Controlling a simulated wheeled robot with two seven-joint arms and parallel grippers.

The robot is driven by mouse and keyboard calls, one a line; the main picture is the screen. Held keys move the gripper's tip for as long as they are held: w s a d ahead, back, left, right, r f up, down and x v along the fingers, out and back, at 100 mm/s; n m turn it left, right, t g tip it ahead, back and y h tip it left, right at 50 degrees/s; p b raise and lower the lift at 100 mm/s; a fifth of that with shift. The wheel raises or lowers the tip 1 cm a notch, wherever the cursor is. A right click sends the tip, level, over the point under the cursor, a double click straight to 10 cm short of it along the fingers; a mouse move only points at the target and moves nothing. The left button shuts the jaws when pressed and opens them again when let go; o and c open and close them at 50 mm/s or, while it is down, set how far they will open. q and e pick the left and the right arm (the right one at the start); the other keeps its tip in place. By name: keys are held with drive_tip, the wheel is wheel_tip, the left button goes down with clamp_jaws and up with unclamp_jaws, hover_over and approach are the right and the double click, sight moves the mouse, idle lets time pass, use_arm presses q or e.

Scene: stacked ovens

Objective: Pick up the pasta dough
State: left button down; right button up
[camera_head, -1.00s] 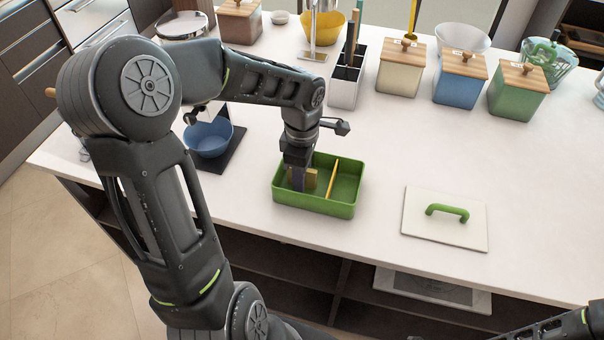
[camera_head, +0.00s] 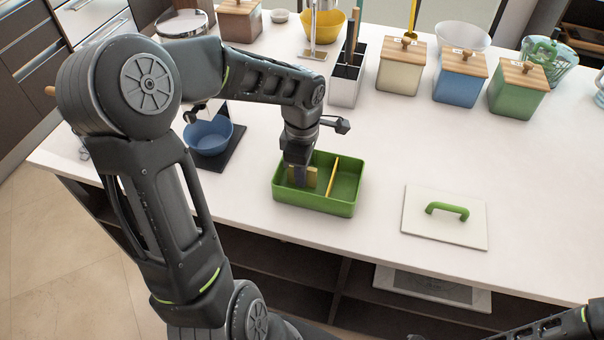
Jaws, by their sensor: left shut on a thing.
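The pasta dough appears as a small tan-yellow piece (camera_head: 311,178) in the left compartment of a green two-part box (camera_head: 314,207). My left gripper (camera_head: 300,180) points down into that compartment and is shut on the dough. Its fingers hide part of the dough, and I cannot tell whether the dough still touches the box floor. A yellow divider (camera_head: 333,178) stands just right of it, and the right compartment looks empty. My right gripper is not seen; only part of my right arm shows at the bottom right corner.
A white lid with a green handle (camera_head: 447,211) lies right of the box. A blue bowl (camera_head: 208,136) on a dark scale stands to the left. A utensil holder (camera_head: 345,85) and several wooden-lidded canisters (camera_head: 458,85) stand behind. The counter between is clear.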

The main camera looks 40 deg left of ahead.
use_arm(q)
drive_tip(key=shift+r, duration=0.1)
idle(0.5)
wheel_tip(320, 180, up, 10)
drive_tip(key=shift+f+b, duration=0.1)
drive_tip(key=shift+b, duration=0.65)
